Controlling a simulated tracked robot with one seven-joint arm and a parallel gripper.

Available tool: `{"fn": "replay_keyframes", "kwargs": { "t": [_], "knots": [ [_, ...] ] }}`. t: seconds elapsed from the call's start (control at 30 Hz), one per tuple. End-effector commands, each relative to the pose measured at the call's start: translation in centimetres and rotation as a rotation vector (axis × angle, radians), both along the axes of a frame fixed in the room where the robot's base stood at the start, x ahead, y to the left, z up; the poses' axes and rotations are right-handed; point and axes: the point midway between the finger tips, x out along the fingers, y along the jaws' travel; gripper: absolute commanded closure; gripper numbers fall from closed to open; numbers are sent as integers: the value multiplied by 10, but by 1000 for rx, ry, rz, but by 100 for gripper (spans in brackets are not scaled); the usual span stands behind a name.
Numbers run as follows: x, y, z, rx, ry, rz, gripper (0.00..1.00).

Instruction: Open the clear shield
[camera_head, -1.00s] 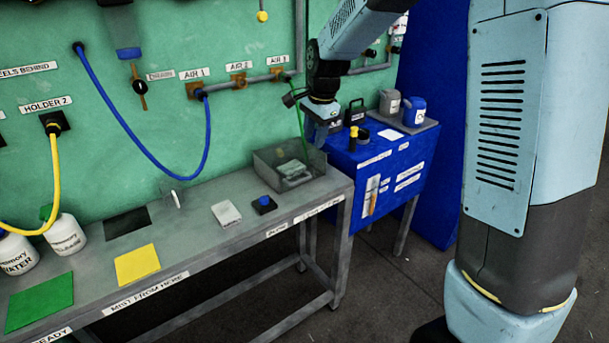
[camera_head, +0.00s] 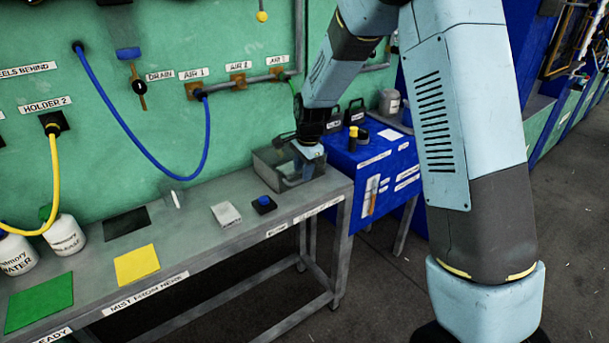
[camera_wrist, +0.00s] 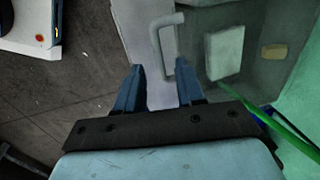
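The clear shield (camera_head: 264,164) is a see-through box front at the right end of the grey bench. In the wrist view a pale bar handle (camera_wrist: 157,24) stands on its edge, ahead of my fingertips. My gripper (camera_head: 307,160) is over the right part of the box in the head view and hides some of it. In the wrist view my gripper (camera_wrist: 157,70) has its two blue fingers apart with nothing between their tips. The right finger is close to the handle's end; I cannot tell whether they touch.
Behind the shield lie a pale block (camera_wrist: 225,53) and a small tan piece (camera_wrist: 274,52). A green hose (camera_wrist: 270,118) runs at the right. A white block (camera_head: 226,214) and a blue-topped black box (camera_head: 264,205) sit on the bench. A blue cabinet (camera_head: 368,172) stands beside it.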

Motion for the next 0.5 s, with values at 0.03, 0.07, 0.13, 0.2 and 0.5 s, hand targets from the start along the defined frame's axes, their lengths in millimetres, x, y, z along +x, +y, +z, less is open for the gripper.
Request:
{"fn": "replay_keyframes", "kwargs": {
  "t": [0.03, 0.07, 0.13, 0.2, 0.5],
  "knots": [
    [1, 1, -8, -1, 2, 0, 62],
    [2, 1, -11, -1, 2, 0, 62],
    [3, 2, -17, -1, 1, 0, 62],
    [4, 3, -21, 0, 0, 0, 62],
    [4, 3, -26, 0, 0, 1, 62]
  ]
}}
